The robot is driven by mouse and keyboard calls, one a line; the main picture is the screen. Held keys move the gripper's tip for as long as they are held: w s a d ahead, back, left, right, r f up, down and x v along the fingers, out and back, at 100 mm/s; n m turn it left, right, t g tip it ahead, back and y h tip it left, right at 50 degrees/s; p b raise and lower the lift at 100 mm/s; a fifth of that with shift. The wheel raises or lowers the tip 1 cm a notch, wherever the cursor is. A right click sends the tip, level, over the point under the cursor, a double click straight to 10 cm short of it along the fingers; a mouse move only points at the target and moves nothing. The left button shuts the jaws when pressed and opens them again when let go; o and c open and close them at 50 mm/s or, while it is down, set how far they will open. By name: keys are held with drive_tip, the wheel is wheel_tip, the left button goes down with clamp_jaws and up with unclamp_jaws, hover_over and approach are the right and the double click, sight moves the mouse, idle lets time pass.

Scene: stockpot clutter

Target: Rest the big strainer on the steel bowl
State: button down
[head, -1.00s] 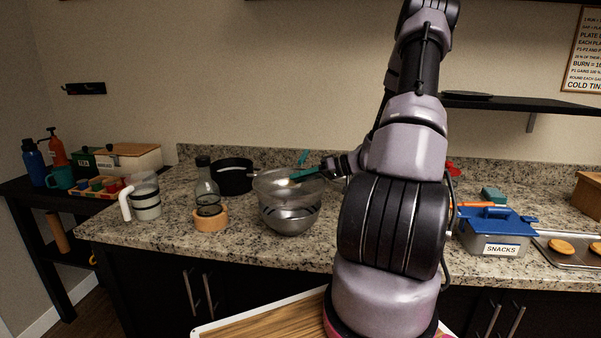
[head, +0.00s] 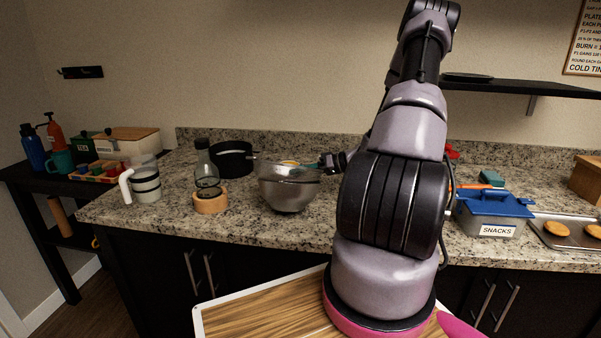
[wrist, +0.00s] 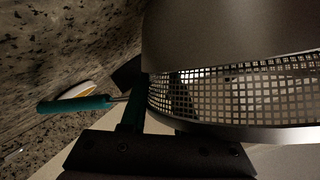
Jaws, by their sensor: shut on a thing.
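The steel bowl (head: 288,197) stands on the counter left of my arm in the head view. The big strainer (head: 268,170) is over it, its rim at the bowl's mouth; the two overlap, and I cannot tell whether they touch. In the wrist view the strainer's mesh (wrist: 235,97) fills the right side, beside a smooth grey metal surface. My gripper (head: 330,163) is at the strainer's right side, shut on its teal handle (wrist: 131,118). Its jaws are partly hidden by my arm in the head view.
A dark pot (head: 233,160) stands behind the bowl. A blue-lidded snacks box (head: 490,218) is right of my arm. A teal-handled tool (wrist: 75,105) lies near the gripper.

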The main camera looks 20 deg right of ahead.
drive_tip(key=shift+s+a+f+g, duration=0.15)
drive_tip(key=shift+s+f, duration=0.1)
drive_tip(key=shift+f, duration=0.15)
drive_tip(key=shift+s+f+g, duration=0.15)
drive_tip(key=shift+s+f, duration=0.1)
drive_tip(key=shift+f, duration=0.15)
drive_tip(key=c, duration=0.9)
unclamp_jaws()
drive_tip(key=o, duration=0.3)
drive_tip(key=shift+w+f, duration=0.15)
drive_tip(key=shift+w, duration=0.15)
drive_tip(key=shift+w+r, duration=0.1)
drive_tip(key=shift+r, duration=0.1)
drive_tip(key=v, duration=1.1)
drive_tip(key=shift+a, duration=0.1)
